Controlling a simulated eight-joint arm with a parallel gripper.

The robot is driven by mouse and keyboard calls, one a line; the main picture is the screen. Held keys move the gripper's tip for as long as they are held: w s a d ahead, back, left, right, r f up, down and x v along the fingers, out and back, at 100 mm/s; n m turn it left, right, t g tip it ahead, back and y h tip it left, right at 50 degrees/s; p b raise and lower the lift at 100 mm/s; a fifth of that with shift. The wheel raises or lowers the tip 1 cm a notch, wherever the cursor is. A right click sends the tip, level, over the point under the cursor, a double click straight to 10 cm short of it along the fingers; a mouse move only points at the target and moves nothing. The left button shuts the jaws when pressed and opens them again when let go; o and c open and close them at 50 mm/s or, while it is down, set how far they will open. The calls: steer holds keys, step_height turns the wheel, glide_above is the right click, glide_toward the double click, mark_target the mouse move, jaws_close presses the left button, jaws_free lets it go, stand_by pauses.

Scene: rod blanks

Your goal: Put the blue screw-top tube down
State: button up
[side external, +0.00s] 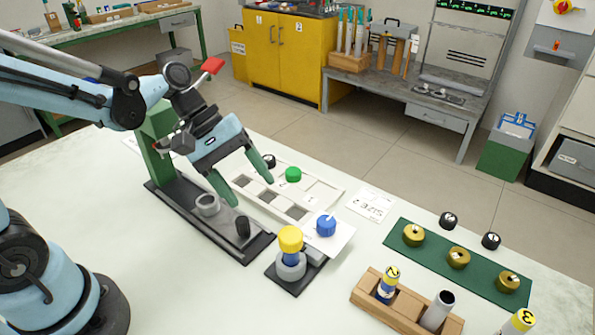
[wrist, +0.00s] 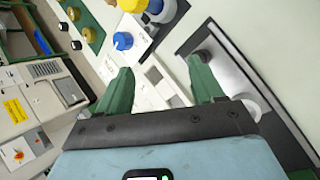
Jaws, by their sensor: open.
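The blue cap also shows in the wrist view (wrist: 122,41), beyond my fingertips. My gripper (side external: 248,188) is open with nothing between its green fingers. It hangs over the left part of the white tray, apart from the blue tube. A green-capped tube (side external: 293,174) stands in the tray's far row. In the wrist view, the open fingers (wrist: 160,70) point towards the tray's empty slots.
A yellow-capped piece with a blue body (side external: 290,240) stands in a grey holder in front of the tray. A dark fixture with a green post (side external: 160,150) is at the left. A wooden rack (side external: 365,292) and a green mat with brass pieces (side external: 435,262) lie to the right.

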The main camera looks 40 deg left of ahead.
steer(key=s+a+r+m+t+y, duration=0.2)
steer(key=a+m+t+y, duration=0.2)
steer(key=a+m+y, duration=0.2)
steer(key=m, duration=0.2)
steer(key=shift+s+a+r+m+t, duration=0.2)
steer(key=shift+s+a+m+t, duration=0.1)
steer(key=shift+s+a+t, duration=0.1)
steer(key=shift+a+r+m+t+y, duration=0.25)
steer(key=shift+a+m+t+y, duration=0.15)
steer(key=shift+m, duration=0.3)
step_height(320, 180, up, 2)
steer(key=n+g, duration=0.6)
steer(key=g, duration=0.1)
glide_above(294, 233)
step_height(294, 233, down, 6)
steer(key=shift+f, duration=0.2)
steer(key=shift+s+f, duration=0.25)
steer(key=shift+f, duration=1.15)
steer(key=shift+s+f, duration=0.2)
steer(key=shift+f, duration=1.15)
steer(key=c, duration=1.2)
